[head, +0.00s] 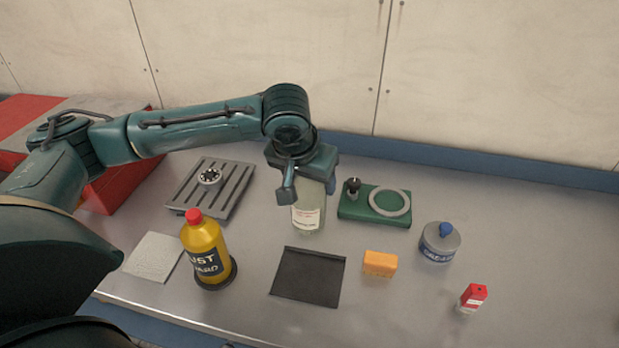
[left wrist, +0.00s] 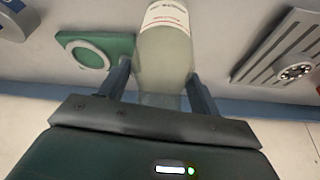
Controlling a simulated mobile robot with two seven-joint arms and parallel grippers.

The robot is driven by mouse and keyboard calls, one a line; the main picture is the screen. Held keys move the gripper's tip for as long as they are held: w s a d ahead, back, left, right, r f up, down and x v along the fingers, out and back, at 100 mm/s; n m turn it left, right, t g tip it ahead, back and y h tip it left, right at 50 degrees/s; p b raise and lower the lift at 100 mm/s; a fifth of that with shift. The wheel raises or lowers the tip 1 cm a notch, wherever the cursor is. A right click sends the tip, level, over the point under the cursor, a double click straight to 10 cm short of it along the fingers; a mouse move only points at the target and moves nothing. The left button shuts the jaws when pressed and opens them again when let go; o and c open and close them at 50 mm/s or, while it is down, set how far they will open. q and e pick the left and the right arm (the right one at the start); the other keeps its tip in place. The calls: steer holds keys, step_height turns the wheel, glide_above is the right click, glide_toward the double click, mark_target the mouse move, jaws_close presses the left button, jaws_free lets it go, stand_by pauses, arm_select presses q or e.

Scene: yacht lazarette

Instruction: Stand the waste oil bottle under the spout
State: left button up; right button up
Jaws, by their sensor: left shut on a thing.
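A clear, pale bottle with a white label (head: 307,217), which I take for the waste oil bottle, is held upright in my left gripper (head: 309,185). In the left wrist view the bottle (left wrist: 165,55) is between the two fingers (left wrist: 160,92). Whether its base touches the bench is hard to tell. Just right of it is a green base with a pale ring (head: 390,202) and a small dark-topped post (head: 352,188). The green base also shows in the left wrist view (left wrist: 120,44). No part is plainly recognisable as a spout. My right gripper is not in view.
A grey slotted plate (head: 187,196) lies left of the bottle. In front are a yellow bottle (head: 203,243), black tray (head: 307,293) and orange block (head: 380,263). A grey blue-capped container (head: 440,244) and red-and-white box (head: 473,298) stand right. The far right bench is clear.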

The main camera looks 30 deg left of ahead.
arm_select(q)
steer(key=shift+f, duration=0.1)
steer(key=o, duration=1.2)
steer(key=shift+o, duration=0.2)
